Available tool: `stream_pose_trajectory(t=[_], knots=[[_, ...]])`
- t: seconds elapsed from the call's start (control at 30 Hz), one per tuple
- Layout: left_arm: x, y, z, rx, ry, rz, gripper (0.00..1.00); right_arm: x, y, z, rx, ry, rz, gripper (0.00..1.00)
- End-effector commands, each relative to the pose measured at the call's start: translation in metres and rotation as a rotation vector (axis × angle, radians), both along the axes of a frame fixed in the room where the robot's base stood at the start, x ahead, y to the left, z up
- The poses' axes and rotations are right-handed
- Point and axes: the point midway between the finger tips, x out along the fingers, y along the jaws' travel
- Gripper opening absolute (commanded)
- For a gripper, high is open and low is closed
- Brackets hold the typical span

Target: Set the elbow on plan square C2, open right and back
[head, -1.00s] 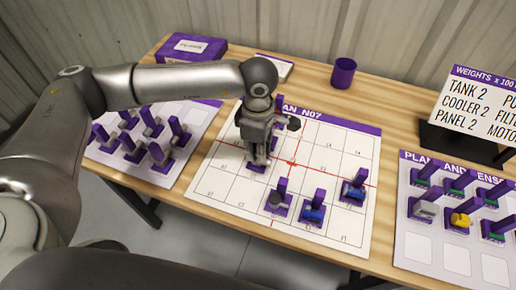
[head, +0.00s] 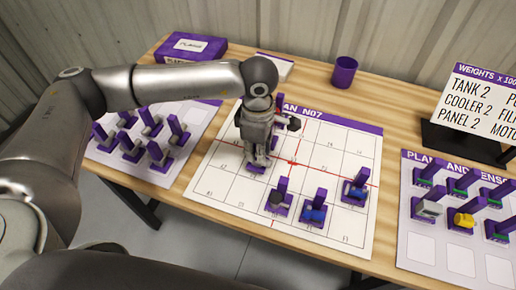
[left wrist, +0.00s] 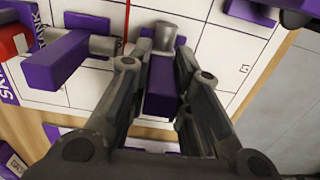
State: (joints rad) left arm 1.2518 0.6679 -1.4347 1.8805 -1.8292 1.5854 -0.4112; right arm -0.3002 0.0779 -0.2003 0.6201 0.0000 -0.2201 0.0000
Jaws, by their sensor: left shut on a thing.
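My left gripper (head: 259,160) is over the left part of the white plan sheet (head: 335,158), pointing down. It is shut on the elbow, whose purple base (head: 256,169) shows below the fingers. In the left wrist view the elbow's purple upright (left wrist: 160,88) is between the two fingers (left wrist: 158,75), with a grey cylindrical end (left wrist: 166,34) beyond it. The base looks at or just above the sheet; I cannot tell if it touches. The square label under it is hidden. My right gripper is not in view.
On the plan stand a grey-topped piece (head: 280,199), two blue pieces (head: 314,211) (head: 357,189), and another purple-posted piece close behind the gripper, also in the left wrist view (left wrist: 55,68). Several pieces fill the left sheet (head: 203,115) and right board (head: 418,250). A purple cup (head: 344,73) stands behind.

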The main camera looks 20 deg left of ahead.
Motion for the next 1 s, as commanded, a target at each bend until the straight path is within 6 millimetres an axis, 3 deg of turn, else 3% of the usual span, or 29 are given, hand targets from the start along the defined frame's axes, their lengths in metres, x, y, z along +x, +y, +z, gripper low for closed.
stream_pose_trajectory(t=[0.5, 0.53, 0.7, 1.0], knots=[[0.0000, -0.0002, -0.0078, 0.000, 0.000, 0.000, 0.00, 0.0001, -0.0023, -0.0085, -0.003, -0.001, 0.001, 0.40], [0.0001, -0.0002, -0.0071, -0.001, -0.001, 0.000, 0.22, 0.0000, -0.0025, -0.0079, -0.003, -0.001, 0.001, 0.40], [0.0000, -0.0002, -0.0068, 0.000, 0.000, 0.000, 0.44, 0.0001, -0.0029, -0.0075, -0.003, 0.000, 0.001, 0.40], [-0.0002, -0.0001, -0.0072, 0.000, 0.000, 0.000, 0.44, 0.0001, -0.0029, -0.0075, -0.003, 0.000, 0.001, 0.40]])
